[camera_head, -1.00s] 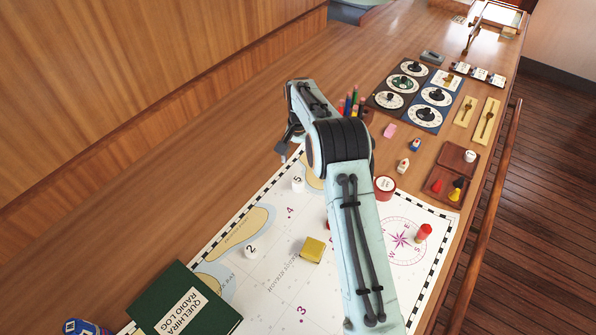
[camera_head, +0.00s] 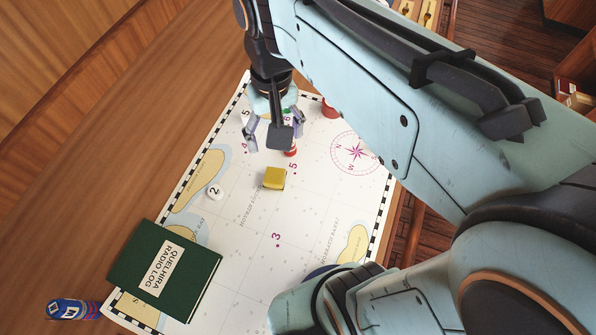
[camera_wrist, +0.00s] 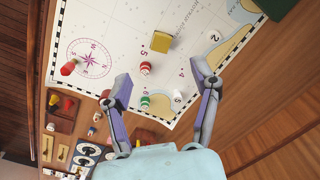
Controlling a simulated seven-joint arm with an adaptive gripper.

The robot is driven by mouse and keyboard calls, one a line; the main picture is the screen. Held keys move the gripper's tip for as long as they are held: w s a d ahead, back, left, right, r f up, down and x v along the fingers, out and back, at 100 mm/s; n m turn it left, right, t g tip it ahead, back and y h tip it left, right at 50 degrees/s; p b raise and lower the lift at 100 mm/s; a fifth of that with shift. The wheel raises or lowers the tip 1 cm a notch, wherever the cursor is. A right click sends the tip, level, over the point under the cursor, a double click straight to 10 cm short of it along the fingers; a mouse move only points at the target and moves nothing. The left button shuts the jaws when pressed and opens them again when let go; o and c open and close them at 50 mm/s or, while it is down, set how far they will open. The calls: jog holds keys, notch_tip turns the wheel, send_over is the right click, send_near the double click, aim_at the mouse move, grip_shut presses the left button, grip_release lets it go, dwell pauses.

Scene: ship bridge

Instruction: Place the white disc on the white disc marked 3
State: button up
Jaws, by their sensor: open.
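A small white piece marked 2 (camera_head: 214,192) sits on the chart, left of the yellow block; it also shows in the wrist view (camera_wrist: 214,36). Another white piece, marked 5 (camera_head: 246,116), is at the chart's far left edge and also shows in the wrist view (camera_wrist: 178,97). I see no white disc marked 3; a purple printed 3 with a dot (camera_head: 277,239) is on the chart. My gripper (camera_head: 274,132) is open and empty over the far part of the chart. Its fingers (camera_wrist: 159,75) are spread in the wrist view.
The yellow block (camera_head: 274,178) lies mid-chart, with a red-and-white piece (camera_wrist: 145,68) and a green-and-white piece (camera_wrist: 146,102) nearby. A green logbook (camera_head: 165,270) covers the near left corner. The chart around the printed 3 is clear. My arm hides much of the right.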

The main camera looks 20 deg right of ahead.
jog(key=s+f+n, duration=0.1)
jog(key=s+f, duration=0.2)
jog(key=s, duration=0.9)
jog(key=shift+a+f, duration=0.15)
jog(key=shift+a, duration=0.15)
